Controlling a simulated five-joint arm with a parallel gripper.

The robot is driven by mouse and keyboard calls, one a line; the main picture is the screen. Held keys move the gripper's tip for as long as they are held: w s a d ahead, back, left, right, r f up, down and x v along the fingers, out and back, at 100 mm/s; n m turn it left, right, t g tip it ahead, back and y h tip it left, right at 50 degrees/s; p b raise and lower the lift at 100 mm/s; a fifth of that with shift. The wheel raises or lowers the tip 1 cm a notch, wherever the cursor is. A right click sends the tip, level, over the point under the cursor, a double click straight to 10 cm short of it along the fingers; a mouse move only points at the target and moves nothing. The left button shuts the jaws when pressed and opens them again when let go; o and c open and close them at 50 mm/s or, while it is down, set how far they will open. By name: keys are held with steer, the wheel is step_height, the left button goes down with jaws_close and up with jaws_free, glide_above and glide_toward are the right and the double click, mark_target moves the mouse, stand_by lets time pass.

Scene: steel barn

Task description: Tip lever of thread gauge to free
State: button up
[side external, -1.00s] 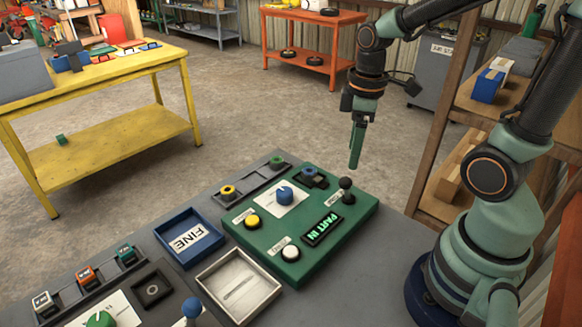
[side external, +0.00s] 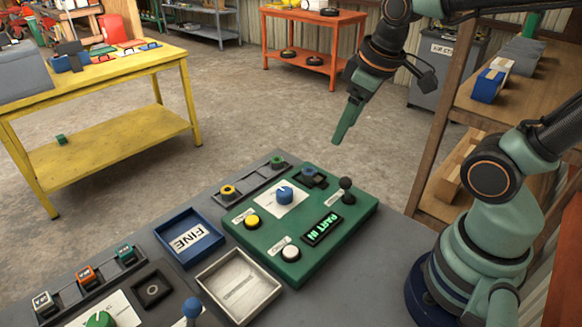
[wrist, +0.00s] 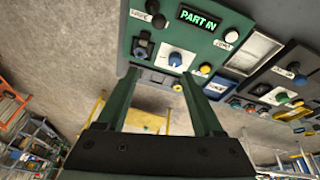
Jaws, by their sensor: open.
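The green thread gauge box (side external: 290,262) lies on the grey bench, with its display (side external: 322,230) lit "PART IN". Its lever (side external: 346,185), a black ball on a short stem, stands at the box's right side beside a small label. The lever also shows near the top of the wrist view (wrist: 159,21). The box carries a blue knob (side external: 285,195), a yellow button (side external: 252,222) and a white button (side external: 290,252). My gripper (side external: 336,141) is above and behind the box, apart from the lever. In the wrist view its two fingers (wrist: 158,77) are spread and empty.
A blue tray marked "FINE" (side external: 164,231) and a pale tray (side external: 206,282) sit left of the box. A narrow dark rack (side external: 252,182) with a yellow and a green ring lies behind it. A wooden shelf (side external: 469,108) stands at right.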

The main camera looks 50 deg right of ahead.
step_height(320, 180, up, 2)
steer(key=a+m+t, duration=0.2)
steer(key=n+g, duration=0.5)
steer(key=n, duration=0.1)
glide_above(346, 178)
step_height(346, 178, down, 6)
step_height(346, 178, down, 12)
steer(key=shift+r, duration=0.1)
jaws_close()
steer(key=shift+w, duration=0.1)
stand_by(1.3)
